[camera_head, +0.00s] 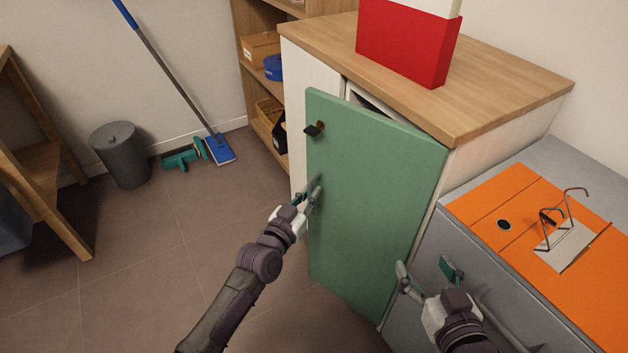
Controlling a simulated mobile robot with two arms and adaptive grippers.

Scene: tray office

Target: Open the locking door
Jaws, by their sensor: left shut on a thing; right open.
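The green locking door (370,190) of the white cabinet stands partly open, swung out from the cabinet front, with a dark gap showing above its top edge. A small black lock or knob (313,130) sits near its upper left corner. My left gripper (311,195) is at the door's free left edge, about mid-height, shut on that edge. The exact contact of its fingers is partly hidden. My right gripper (430,272) is open and empty, in front of the grey drawer unit, to the right of the door's lower part.
A red box (405,42) stands on the cabinet's wooden top (500,75). A grey unit with an orange top (490,205) is at right. A grey bin (120,155), blue mop (180,85) and wooden frame (45,170) are at left.

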